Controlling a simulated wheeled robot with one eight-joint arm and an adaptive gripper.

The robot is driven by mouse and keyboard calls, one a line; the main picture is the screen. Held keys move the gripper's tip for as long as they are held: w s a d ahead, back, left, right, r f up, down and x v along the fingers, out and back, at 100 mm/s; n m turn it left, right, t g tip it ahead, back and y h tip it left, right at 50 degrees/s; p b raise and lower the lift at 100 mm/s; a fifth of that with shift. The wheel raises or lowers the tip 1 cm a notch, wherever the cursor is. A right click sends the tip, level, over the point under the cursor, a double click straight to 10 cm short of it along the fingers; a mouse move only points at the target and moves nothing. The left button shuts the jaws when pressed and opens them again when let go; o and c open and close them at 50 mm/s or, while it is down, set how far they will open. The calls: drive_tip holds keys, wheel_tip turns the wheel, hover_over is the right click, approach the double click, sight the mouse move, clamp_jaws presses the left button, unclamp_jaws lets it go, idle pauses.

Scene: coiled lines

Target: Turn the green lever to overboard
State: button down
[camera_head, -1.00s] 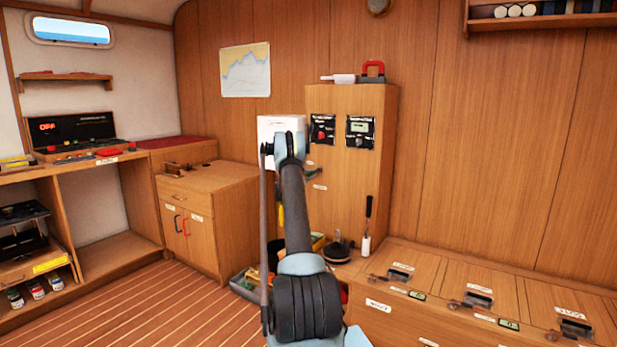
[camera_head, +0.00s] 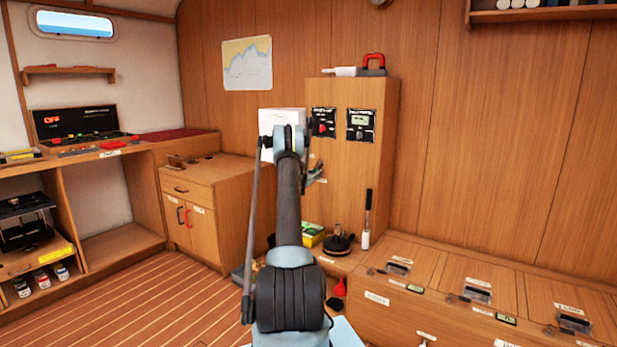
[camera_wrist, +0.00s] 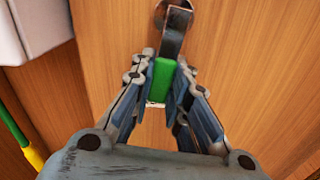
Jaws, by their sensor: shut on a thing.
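The green lever (camera_wrist: 162,80) shows in the wrist view, hanging down from a metal pivot arm (camera_wrist: 173,40) on the wooden cabinet face. My gripper (camera_wrist: 165,92) has its fingers on either side of the green handle and is shut on it. A small white label shows just below the handle, partly hidden, and I cannot read it. In the head view my gripper (camera_head: 318,172) is at the front of the tall cabinet (camera_head: 365,190). My arm hides most of the lever there.
Two dark panels (camera_head: 323,122) (camera_head: 361,125) are on the cabinet above my gripper. A white box (camera_head: 281,118) is at its left, near my arm. A black round object (camera_head: 338,244) and a white-ended tool (camera_head: 366,238) stand at the cabinet's foot. The floor at left is clear.

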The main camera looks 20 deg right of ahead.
drive_tip(key=shift+s+d+n, duration=0.1)
drive_tip(key=shift+s+n, duration=0.15)
drive_tip(key=shift+n, duration=0.65)
drive_tip(key=c, duration=1.5)
unclamp_jaws()
drive_tip(key=shift+d, duration=0.1)
drive_tip(key=shift+s, duration=0.1)
drive_tip(key=v, duration=1.2)
drive_tip(key=shift+f, duration=0.1)
